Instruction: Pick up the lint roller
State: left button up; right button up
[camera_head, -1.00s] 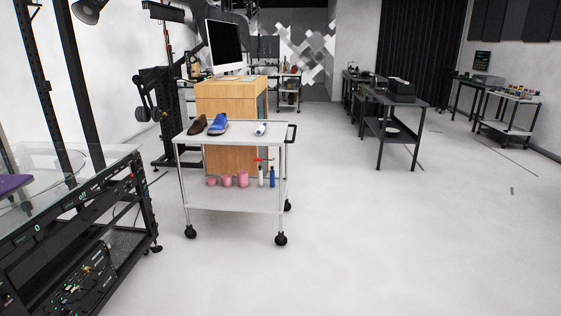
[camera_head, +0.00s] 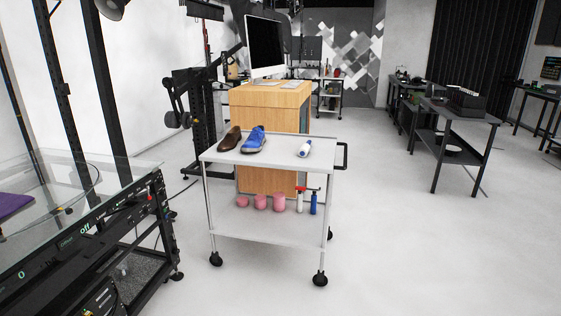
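A small white and blue cylinder, which looks like the lint roller (camera_head: 304,149), lies on the top shelf of a white wheeled cart (camera_head: 275,153), toward its right end near the black handle. It is too small to make out in detail. A brown shoe (camera_head: 230,139) and a blue shoe (camera_head: 253,141) stand on the left part of the same shelf. Neither of my grippers is in view.
The cart's lower shelf holds pink containers (camera_head: 260,202) and a blue bottle (camera_head: 313,204). A glass-topped black rack (camera_head: 130,210) stands at the left. A wooden cabinet (camera_head: 270,105) stands behind the cart. Dark tables (camera_head: 455,125) stand at the right. Floor right of the cart is clear.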

aim_at(303, 152)
jog(key=i+j+z, duration=0.5)
jog(key=i+j, duration=0.55)
jog(key=u, duration=1.95)
jog(key=z, duration=1.95)
jog(key=i+j+z, duration=0.15)
jog(key=i, duration=0.15)
